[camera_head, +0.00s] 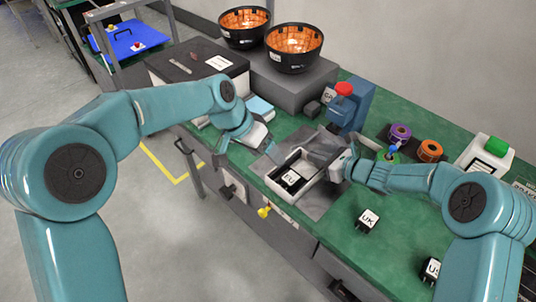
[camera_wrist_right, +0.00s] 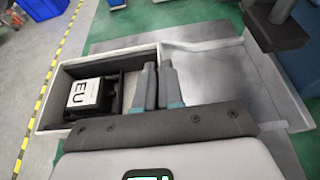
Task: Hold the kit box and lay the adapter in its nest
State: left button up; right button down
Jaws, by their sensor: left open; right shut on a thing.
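The kit box (camera_head: 276,173) is an open, white-walled box on the green bench; it also shows in the right wrist view (camera_wrist_right: 47,96). The black adapter with a white EU label (camera_head: 291,178) lies inside it, label up, towards the left end in the right wrist view (camera_wrist_right: 88,97). Whether it is fully seated is unclear. My right gripper (camera_head: 345,164) is shut on the box's wall at the end away from the adapter; its fingers show in the right wrist view (camera_wrist_right: 158,84). My left gripper (camera_head: 272,149) is open and empty, just beyond the box's left corner.
A grey mat (camera_head: 318,204) lies under the box. UK (camera_head: 368,220) and US (camera_head: 431,268) adapters stand to the right. A blue press-like device with a red knob (camera_head: 344,89) stands behind. Tape rolls (camera_head: 429,151) sit to its right. Two black bowls (camera_head: 293,47) stand at the back.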

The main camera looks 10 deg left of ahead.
jog(key=shift+a+f, duration=0.1)
jog(key=c, duration=1.2)
grip_release()
